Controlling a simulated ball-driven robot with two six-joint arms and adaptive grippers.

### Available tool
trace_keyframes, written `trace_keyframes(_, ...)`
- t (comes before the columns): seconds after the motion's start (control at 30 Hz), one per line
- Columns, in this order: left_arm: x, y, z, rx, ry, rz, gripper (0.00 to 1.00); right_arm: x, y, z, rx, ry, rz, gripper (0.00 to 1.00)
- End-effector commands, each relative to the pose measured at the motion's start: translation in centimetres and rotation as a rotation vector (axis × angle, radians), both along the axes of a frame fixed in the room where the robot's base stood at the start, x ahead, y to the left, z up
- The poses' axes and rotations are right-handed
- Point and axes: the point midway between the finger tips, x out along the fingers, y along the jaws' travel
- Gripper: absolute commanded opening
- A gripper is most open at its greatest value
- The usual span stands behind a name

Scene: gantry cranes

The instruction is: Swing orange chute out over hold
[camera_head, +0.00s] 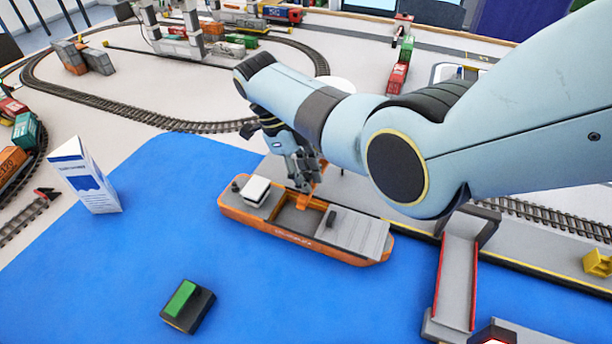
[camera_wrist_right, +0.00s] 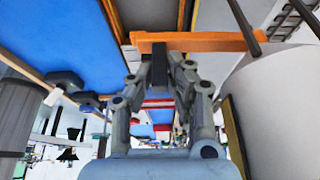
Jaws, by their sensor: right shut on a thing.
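An orange and grey ship (camera_head: 345,238) lies on the blue area, with an open hold (camera_head: 295,217) amidships. My right gripper (camera_head: 303,180) is at the ship's far side, beside the hold. The orange chute (camera_head: 308,200) shows partly below the fingers, its end at the hold's far edge; the arm and fingers hide the rest. In the right wrist view the chute (camera_wrist_right: 205,41) is a long orange bar across the top. There my right gripper (camera_wrist_right: 159,68) is shut on a dark block at the chute's left part. My left gripper is not in view.
A white and blue carton (camera_head: 88,178) stands at the left on the blue area. A dark block with a green top (camera_head: 187,305) lies in front of the ship. A grey, red-edged ramp (camera_head: 457,275) is to its right. Railway track (camera_head: 150,118) loops behind.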

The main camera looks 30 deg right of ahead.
Motion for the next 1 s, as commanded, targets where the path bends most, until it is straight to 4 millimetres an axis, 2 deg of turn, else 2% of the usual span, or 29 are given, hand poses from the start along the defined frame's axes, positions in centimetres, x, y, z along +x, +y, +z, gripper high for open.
trace_keyframes(0.3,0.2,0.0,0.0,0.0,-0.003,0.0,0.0,0.1,0.1,0.1,0.003,-0.004,0.0,0.0)
trace_keyframes(0.33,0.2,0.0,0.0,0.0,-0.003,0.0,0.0,0.1,0.1,0.1,0.003,-0.004,0.0,0.18)
trace_keyframes(0.5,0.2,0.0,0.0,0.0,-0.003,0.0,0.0,0.1,0.1,0.0,0.002,-0.003,0.0,0.38)
trace_keyframes(0.77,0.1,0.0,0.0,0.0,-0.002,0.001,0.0,0.1,0.1,0.2,0.001,-0.003,0.0,0.38)
trace_keyframes(0.87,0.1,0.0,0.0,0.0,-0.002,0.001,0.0,0.5,0.3,1.0,0.002,-0.006,0.001,0.38)
trace_keyframes(1.0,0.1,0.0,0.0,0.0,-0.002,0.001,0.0,1.3,0.9,3.3,0.003,-0.007,0.002,0.38)
